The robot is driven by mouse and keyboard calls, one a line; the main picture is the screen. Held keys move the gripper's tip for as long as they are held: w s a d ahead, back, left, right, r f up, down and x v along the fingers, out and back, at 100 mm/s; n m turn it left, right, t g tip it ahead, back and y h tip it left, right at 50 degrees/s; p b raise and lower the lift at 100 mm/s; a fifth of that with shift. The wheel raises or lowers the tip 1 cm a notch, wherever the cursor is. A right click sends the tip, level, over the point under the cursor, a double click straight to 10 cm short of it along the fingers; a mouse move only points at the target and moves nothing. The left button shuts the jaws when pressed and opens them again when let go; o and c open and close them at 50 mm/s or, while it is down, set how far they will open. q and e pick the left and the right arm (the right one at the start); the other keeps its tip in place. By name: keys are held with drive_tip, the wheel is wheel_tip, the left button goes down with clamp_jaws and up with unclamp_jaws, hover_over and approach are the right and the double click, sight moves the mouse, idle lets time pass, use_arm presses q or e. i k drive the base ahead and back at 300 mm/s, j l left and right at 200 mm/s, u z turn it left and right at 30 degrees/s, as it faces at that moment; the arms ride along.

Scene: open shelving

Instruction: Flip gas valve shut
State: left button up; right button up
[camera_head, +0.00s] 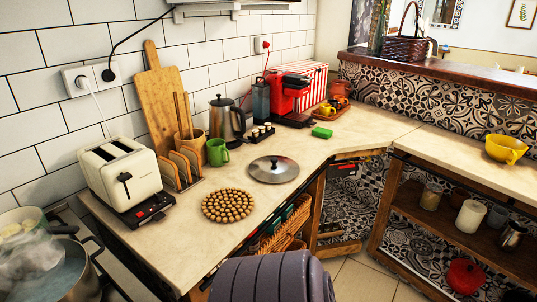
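I cannot make out a gas valve in the head view. Neither of my grippers is in view. Steam rises from a metal pot (62,272) at the lower left, beside another pot with pale contents (22,232). The surface under the pots is mostly hidden.
The counter (320,150) holds a white toaster (122,175), a round cork-like trivet (228,206), a metal lid (274,169), a green mug (217,152) and a red coffee machine (290,92). Open shelving (465,225) stands right. A grey ribbed shape (272,278) blocks the bottom centre.

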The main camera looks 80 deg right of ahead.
sight(351, 164)
drive_tip(key=z, duration=3.3)
drive_tip(key=i+l+u, duration=0.35)
drive_tip(key=i, duration=0.25)
drive_tip(key=i+l+u, duration=0.35)
drive_tip(key=i+l, duration=0.2)
drive_tip(key=l, duration=0.15)
drive_tip(key=i+l+u, duration=0.35)
drive_tip(key=l, duration=0.4)
drive_tip(key=i, duration=0.1)
